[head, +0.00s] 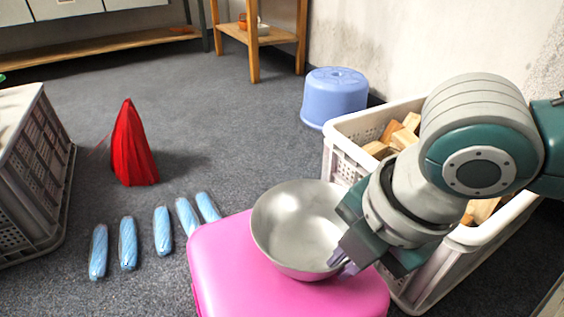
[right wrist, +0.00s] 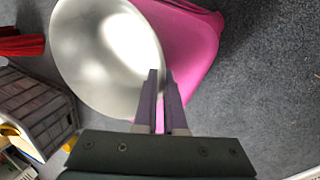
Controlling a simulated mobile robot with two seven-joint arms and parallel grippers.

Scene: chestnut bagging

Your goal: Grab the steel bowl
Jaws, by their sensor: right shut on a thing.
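The steel bowl (head: 298,222) is over the pink stool (head: 225,270) in the head view, a little tilted. My right gripper (head: 343,262) is shut on the bowl's rim at its near right side. In the right wrist view the bowl (right wrist: 95,50) fills the upper left, and the fingers of my right gripper (right wrist: 162,85) meet its rim. I cannot tell whether the bowl still touches the stool. My left gripper is not in view.
A white crate (head: 343,150) of wooden blocks stands right, under my right arm. A blue stool (head: 335,92) is behind it. A red cone-shaped thing (head: 130,145) and several blue rolls (head: 162,231) are on the floor. Another crate (head: 32,180) stands left.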

